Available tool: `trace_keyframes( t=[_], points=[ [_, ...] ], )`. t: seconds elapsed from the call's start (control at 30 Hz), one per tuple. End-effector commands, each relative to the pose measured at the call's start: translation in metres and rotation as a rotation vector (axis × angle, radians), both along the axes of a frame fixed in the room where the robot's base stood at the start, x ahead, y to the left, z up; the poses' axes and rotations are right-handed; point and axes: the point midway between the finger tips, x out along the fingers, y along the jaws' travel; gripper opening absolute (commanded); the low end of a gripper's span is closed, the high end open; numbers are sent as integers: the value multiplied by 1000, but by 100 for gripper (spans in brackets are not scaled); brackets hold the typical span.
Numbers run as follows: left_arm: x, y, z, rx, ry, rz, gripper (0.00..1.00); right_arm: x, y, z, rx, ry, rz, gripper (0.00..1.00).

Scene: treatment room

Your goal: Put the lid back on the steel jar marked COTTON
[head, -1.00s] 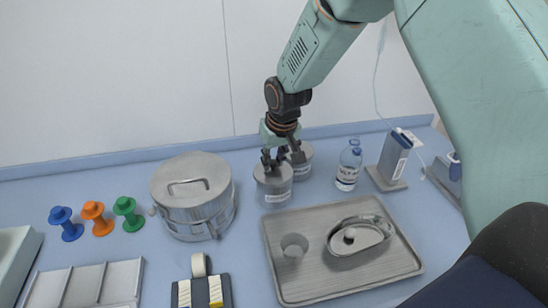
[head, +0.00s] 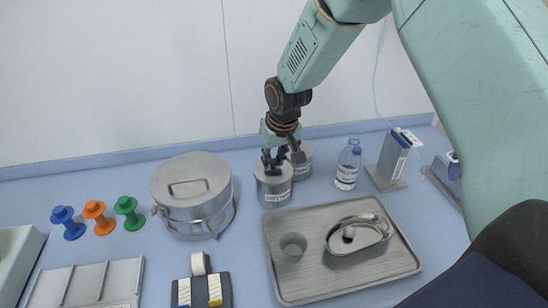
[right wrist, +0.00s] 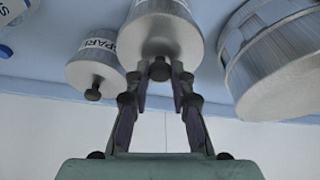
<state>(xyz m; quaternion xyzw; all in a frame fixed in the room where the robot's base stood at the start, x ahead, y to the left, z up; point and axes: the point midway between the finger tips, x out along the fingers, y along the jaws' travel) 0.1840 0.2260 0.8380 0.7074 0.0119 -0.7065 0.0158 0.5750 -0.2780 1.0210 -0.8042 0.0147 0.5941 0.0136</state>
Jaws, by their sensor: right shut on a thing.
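The steel jar marked COTTON (head: 275,194) stands upright on the blue counter, left of the bottle. Its steel lid (right wrist: 158,42) is on top of the jar in the right wrist view, with no clear gap showing between them. My right gripper (right wrist: 160,72) is over the jar, its two fingertips shut on the lid's dark knob. In the head view my right gripper (head: 273,163) hides much of the lid. My left gripper is not in view.
A second lidded jar (right wrist: 95,72), label partly readable as "SPARE", stands close behind. A large steel drum (head: 192,197) is left, a steel tray (head: 330,282) with a cup and a dish in front, and a bottle (head: 347,168) right.

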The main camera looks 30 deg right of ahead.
Motion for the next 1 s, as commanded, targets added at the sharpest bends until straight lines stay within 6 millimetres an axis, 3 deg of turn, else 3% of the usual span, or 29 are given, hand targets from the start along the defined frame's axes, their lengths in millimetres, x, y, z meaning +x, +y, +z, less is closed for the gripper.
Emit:
trace_keyframes(
  t=[1.0],
  points=[
    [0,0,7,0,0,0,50,-3,-2,0,0,0,0,0]
  ],
)
